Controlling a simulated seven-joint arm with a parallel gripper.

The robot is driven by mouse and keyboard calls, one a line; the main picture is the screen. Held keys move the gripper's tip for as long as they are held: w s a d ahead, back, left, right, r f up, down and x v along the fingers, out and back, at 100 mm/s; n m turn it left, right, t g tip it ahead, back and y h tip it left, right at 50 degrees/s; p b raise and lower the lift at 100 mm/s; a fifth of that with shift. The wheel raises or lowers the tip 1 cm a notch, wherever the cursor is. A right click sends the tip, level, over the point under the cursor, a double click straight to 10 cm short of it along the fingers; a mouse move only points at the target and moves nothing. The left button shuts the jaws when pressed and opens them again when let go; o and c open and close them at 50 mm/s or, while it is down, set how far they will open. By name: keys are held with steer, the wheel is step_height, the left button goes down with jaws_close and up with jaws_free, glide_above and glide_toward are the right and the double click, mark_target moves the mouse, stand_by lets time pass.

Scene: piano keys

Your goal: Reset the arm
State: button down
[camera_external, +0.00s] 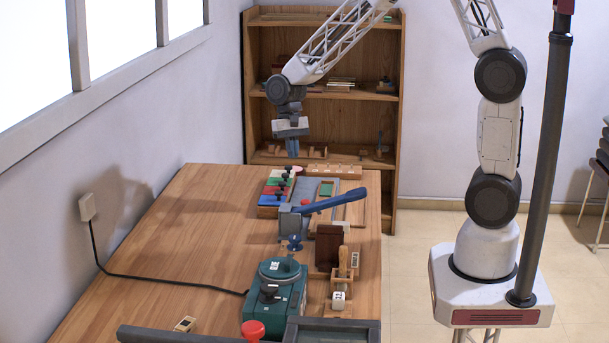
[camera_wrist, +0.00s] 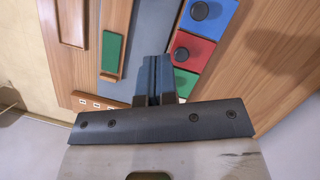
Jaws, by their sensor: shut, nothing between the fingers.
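My gripper (camera_external: 292,150) hangs pointing down above the far end of the wooden table (camera_external: 170,235). Its two dark fingers are together with nothing between them, and it touches nothing that I can see. In the wrist view the closed fingers (camera_wrist: 154,78) show over a grey strip. The coloured piano keys, with a blue key (camera_external: 272,200), a red one (camera_external: 274,190) and a green one, carry dark round knobs. They lie just below and nearer the camera than the gripper. In the wrist view the blue key (camera_wrist: 221,22) and red key (camera_wrist: 190,48) are right of the fingers.
A blue-handled lever (camera_external: 335,201) rises from a grey block on the table. A teal machine (camera_external: 270,315) with a red knob stands at the front. A wooden shelf (camera_external: 398,130) stands behind the table. The table's left side is mostly bare, with a black cable (camera_external: 170,284) across it.

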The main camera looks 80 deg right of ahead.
steer(key=shift+s+r, duration=0.1)
steer(key=s+a+r+n+t+h, duration=0.2)
steer(key=s+a+r+n, duration=0.5)
steer(key=s+r, duration=0.5)
steer(key=s+a+r+n+t, duration=0.1)
steer(key=s+a+r+n, duration=0.1)
steer(key=s, duration=0.6)
steer(key=s+a+r+n+t+h, duration=0.1)
steer(key=s+a+r+n, duration=0.1)
steer(key=s, duration=0.5)
steer(key=shift+s+a+n, duration=0.4)
steer(key=shift+a+n, duration=0.3)
steer(key=shift+a, duration=0.45)
steer(key=shift+r, duration=0.1)
